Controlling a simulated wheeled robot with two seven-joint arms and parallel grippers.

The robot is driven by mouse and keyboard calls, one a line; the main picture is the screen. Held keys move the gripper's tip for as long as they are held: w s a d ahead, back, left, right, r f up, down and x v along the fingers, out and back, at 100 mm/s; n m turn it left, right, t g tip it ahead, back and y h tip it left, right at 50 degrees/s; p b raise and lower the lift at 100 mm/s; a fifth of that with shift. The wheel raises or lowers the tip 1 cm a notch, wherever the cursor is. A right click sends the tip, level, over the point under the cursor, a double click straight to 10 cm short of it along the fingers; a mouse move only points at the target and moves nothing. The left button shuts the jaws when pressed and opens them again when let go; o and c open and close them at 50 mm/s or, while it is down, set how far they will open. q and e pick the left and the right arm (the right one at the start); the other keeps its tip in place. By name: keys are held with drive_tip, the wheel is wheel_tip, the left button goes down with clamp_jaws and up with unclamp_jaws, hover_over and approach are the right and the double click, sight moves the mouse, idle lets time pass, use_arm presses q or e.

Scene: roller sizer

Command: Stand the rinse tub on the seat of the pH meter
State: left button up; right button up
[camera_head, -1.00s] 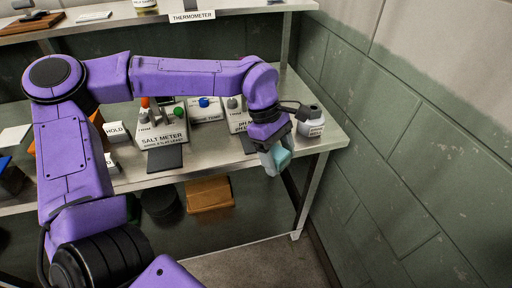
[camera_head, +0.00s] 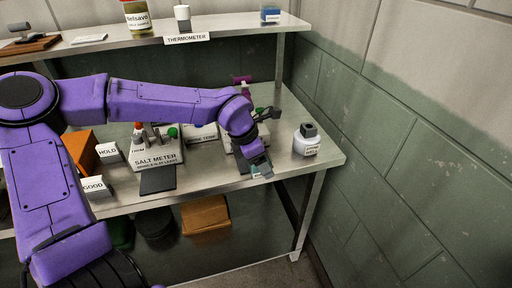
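My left gripper (camera_head: 258,167) reaches down from the arm on the left, over the front right of the bench. It appears shut on a small pale teal tub (camera_head: 263,172), mostly covered by the fingers. The pH meter (camera_head: 226,142) stands behind and left of the gripper, and my wrist hides most of it. Its dark seat (camera_head: 242,163) shows only as a sliver just left of the fingers. I cannot tell whether the tub touches the seat or hangs above it. My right gripper is out of view.
The salt meter (camera_head: 155,155) with its dark pad (camera_head: 158,180) stands to the left. A white bottle with a dark cap (camera_head: 306,140) stands to the right, near the bench end. HOLD (camera_head: 110,153) and GOOD (camera_head: 95,185) signs are at left. A shelf (camera_head: 225,33) runs above the back.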

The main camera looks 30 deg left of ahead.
use_arm(q)
drive_tip(key=w+a, duration=0.2)
drive_tip(key=w+a+p, duration=0.1)
drive_tip(key=a, duration=0.1)
drive_tip(key=shift+w+a+r+p, duration=0.1)
drive_tip(key=shift+w+a+p, duration=0.1)
drive_tip(key=shift+w+p, duration=0.15)
drive_tip(key=shift+f, duration=0.9)
drive_tip(key=shift+d, duration=0.1)
drive_tip(key=o, duration=1.1)
drive_tip(key=shift+f, duration=0.15)
